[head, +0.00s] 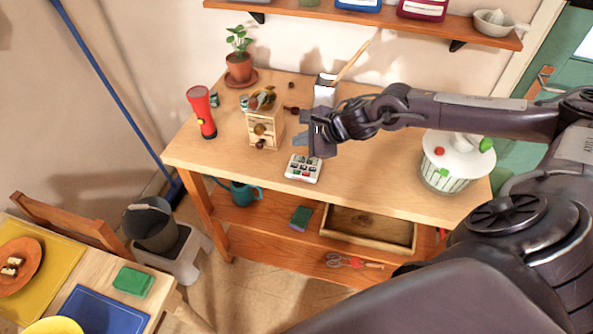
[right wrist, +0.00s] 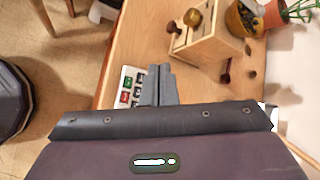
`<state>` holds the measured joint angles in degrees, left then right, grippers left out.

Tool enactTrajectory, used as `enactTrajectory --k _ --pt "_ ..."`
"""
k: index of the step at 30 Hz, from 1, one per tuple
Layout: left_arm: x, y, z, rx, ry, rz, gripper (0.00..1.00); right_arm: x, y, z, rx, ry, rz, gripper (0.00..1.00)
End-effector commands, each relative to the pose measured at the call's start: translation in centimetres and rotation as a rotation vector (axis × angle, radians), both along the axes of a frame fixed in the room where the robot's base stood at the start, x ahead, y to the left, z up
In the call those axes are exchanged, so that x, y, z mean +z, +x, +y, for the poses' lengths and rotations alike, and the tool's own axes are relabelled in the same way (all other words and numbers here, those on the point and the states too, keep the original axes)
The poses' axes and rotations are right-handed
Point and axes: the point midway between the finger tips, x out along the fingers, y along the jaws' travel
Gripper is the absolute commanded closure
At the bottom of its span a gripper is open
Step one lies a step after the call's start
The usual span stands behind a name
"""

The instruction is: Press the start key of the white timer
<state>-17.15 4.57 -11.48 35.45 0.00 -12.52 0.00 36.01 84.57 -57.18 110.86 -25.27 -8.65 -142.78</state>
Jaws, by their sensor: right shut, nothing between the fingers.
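The white timer (head: 303,168) lies flat near the front edge of the wooden table, with red, green and dark keys on its face. It also shows in the right wrist view (right wrist: 126,88), partly hidden behind my gripper. My right gripper (head: 318,150) is shut and empty, fingers pointing down, just above and beside the timer's far right part. In the right wrist view its closed fingers (right wrist: 160,80) cover part of the keys. I cannot tell whether the fingertips touch the timer. My left gripper is not in view.
A small wooden drawer box (head: 263,127) stands left of the gripper, with a red flashlight (head: 201,112) and potted plant (head: 239,66) farther left. A white, green-patterned container (head: 446,165) stands at the right. A shelf (head: 370,16) hangs above; a lower shelf holds a tray (head: 367,230).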

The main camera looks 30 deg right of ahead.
Motion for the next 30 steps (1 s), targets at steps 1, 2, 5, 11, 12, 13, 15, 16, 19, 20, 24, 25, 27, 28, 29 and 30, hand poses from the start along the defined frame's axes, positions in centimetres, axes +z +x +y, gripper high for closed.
enactTrajectory --k 1,2,5,11,12,13,15,16,19,20,24,25,27,28,29,30 --pt "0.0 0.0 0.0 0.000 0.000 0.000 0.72 0.0 0.0 0.0 -0.001 0.001 0.000 1.00" --pt "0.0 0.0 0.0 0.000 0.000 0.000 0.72 0.0 0.0 0.0 -0.001 0.001 0.000 1.00" --pt "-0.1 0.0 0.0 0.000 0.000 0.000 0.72 -0.3 0.0 0.0 -0.001 0.001 0.001 1.00" --pt "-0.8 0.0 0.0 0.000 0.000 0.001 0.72 -1.7 0.0 0.1 -0.002 0.003 0.001 1.00" --pt "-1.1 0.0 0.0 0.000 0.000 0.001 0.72 -2.2 0.0 0.1 -0.003 0.003 0.001 1.00" --pt "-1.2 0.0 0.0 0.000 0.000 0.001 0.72 -2.6 0.0 0.1 -0.002 0.003 0.002 1.00" --pt "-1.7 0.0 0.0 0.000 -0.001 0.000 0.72 -3.5 0.0 0.1 -0.002 0.003 0.000 1.00" --pt "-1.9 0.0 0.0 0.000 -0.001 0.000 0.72 -3.9 0.0 0.1 -0.002 0.003 0.000 1.00" --pt "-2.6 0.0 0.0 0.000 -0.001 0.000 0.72 -5.5 0.0 0.0 -0.003 0.003 0.001 1.00" --pt "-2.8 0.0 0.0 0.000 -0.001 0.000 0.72 -5.9 0.0 0.1 -0.003 0.003 0.001 1.00" --pt "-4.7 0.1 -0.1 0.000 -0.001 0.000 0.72 -8.1 0.0 0.1 -0.002 0.003 -0.001 1.00" --pt "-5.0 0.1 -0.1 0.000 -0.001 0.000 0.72 -8.3 0.0 0.1 -0.002 0.003 -0.001 1.00" --pt "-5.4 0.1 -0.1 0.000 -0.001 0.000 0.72 -8.7 0.0 0.1 -0.002 0.003 -0.001 1.00" --pt "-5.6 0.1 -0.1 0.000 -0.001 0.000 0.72 -8.8 0.0 0.1 -0.002 0.003 -0.001 1.00" --pt "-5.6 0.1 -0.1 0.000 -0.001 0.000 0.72 -8.9 0.0 0.1 -0.002 0.003 -0.001 1.00" --pt "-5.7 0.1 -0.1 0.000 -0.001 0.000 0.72 -8.9 0.0 0.1 -0.002 0.003 -0.001 1.00"
